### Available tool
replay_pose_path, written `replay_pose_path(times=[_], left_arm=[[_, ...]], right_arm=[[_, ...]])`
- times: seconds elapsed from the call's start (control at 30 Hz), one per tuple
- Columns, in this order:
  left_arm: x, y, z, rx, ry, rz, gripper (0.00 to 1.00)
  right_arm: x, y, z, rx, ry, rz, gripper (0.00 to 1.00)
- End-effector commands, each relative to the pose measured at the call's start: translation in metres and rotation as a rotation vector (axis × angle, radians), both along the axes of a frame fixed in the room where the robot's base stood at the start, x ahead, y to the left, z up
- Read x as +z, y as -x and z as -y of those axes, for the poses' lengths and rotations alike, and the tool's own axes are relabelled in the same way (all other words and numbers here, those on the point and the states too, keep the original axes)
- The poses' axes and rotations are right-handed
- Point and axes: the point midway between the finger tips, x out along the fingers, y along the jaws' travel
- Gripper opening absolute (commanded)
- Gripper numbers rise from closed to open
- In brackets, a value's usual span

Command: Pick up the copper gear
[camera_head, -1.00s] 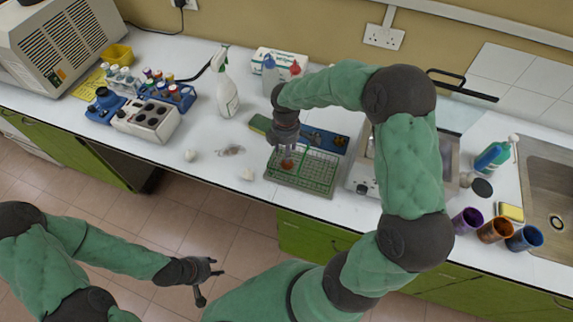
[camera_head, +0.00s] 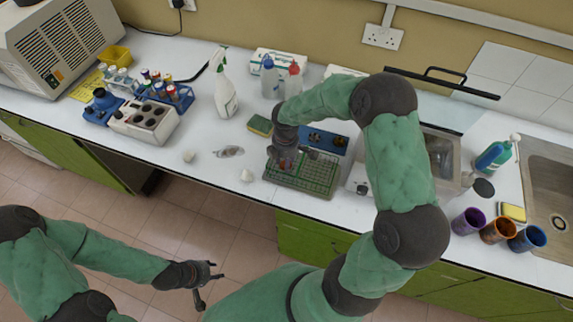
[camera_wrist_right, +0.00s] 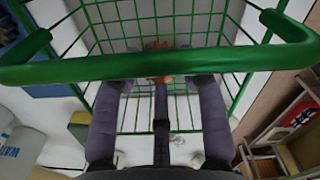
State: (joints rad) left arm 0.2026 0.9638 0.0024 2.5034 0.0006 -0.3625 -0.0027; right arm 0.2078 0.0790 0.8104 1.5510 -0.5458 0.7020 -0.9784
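The copper gear (camera_wrist_right: 158,45) shows as a small orange patch in the right wrist view, partly hidden behind the basket's green handle and my fingers. It lies in or over a green wire basket (camera_head: 318,184) on the white counter. My right gripper (camera_head: 286,164) points down into the left part of the basket. Its fingers (camera_wrist_right: 160,85) are spread apart around the orange patch. I cannot tell whether they touch the gear. My left gripper (camera_head: 212,271) is open and empty, in front of the counter over the floor.
A yellow-green sponge (camera_head: 260,125) and a blue tray (camera_head: 328,140) lie behind the basket. A spray bottle (camera_head: 225,95) stands to the left. A metal-topped device (camera_head: 358,180) is close on the right. Several small pale objects lie on the counter left of the basket.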

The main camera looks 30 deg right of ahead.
Motion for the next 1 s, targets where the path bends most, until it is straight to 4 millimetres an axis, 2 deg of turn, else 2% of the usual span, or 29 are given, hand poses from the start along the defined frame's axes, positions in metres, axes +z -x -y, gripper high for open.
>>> replay_pose_path(times=[0.47,0.7,1.0], left_arm=[[0.001,0.0,0.0,0.0,0.0,0.0,0.4],[0.008,0.0,0.0,0.0,0.0,0.0,0.4],[0.019,0.0,0.0,0.0,0.0,0.0,0.4]], right_arm=[[0.007,-0.001,0.0,0.001,0.001,0.002,0.03],[0.037,0.0,-0.002,0.0,0.001,0.004,0.03],[0.089,0.021,-0.041,0.005,0.001,0.005,0.03]])
